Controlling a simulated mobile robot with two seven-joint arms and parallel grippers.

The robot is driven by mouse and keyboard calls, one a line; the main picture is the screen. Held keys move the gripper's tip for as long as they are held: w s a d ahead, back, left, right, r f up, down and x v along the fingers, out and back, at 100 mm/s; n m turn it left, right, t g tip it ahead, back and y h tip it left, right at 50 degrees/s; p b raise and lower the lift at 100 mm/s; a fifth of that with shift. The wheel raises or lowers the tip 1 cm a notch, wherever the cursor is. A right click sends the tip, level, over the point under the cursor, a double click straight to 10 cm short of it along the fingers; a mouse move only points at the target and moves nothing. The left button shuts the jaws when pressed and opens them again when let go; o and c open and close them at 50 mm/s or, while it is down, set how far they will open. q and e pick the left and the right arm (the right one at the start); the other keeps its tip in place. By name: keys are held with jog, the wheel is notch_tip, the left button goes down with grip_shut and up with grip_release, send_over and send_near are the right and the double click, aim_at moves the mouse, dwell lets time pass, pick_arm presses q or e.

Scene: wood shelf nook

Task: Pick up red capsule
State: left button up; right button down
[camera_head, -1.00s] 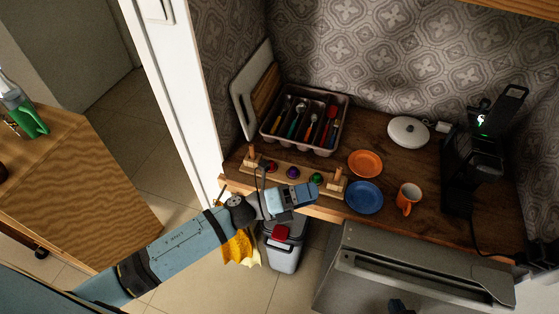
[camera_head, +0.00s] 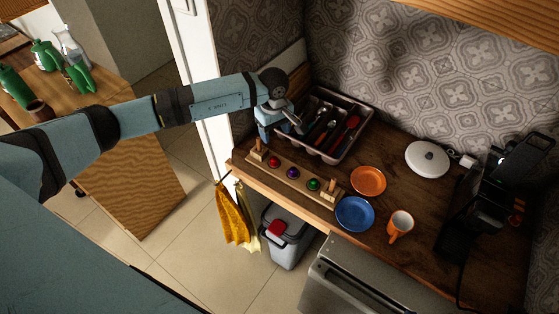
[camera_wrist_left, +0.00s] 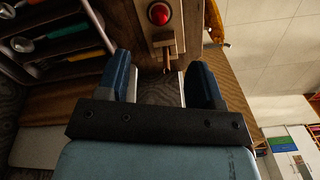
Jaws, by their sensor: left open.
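The red capsule (camera_head: 274,162) sits at the left end of a wooden rack (camera_head: 325,200) on the counter, beside a purple and a green capsule. It also shows in the left wrist view (camera_wrist_left: 159,13) at the top, beyond my fingertips. My left gripper (camera_head: 276,136) is above the counter, just behind the rack's left end. In the left wrist view my left gripper (camera_wrist_left: 160,84) is open, with nothing between its fingers. A wooden peg of the rack stands between the gripper and the red capsule. My right gripper is not in view.
The cutlery tray (camera_head: 366,128) lies close to the gripper on its right. An orange plate (camera_head: 368,181), a blue plate (camera_head: 354,214) and an orange mug (camera_head: 400,226) stand right of the rack. Yellow cloths (camera_head: 232,216) hang at the counter's front edge.

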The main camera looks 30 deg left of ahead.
pick_arm(q)
jog(key=b, duration=0.1)
send_over(274, 158)
jog(key=f, duration=0.8)
jog(key=shift+s+d, duration=0.1)
jog(key=shift+s, duration=0.1)
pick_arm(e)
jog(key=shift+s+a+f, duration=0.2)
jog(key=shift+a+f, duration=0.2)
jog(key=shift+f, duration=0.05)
pick_arm(q)
jog(key=shift+f, duration=0.4)
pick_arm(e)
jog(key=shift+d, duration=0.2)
pick_arm(q)
notch_tip(274, 158, down, 5)
jog(key=shift+w+f+b, duration=0.1)
jog(key=shift+w+b, duration=0.05)
jog(key=shift+b, duration=1)
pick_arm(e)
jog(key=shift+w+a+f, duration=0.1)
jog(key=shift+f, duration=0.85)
pick_arm(q)
jog(key=shift+c, duration=0.4)
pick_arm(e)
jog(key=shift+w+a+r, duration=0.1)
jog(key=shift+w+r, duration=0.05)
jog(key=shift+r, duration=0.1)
pick_arm(q)
jog(key=c, duration=1)
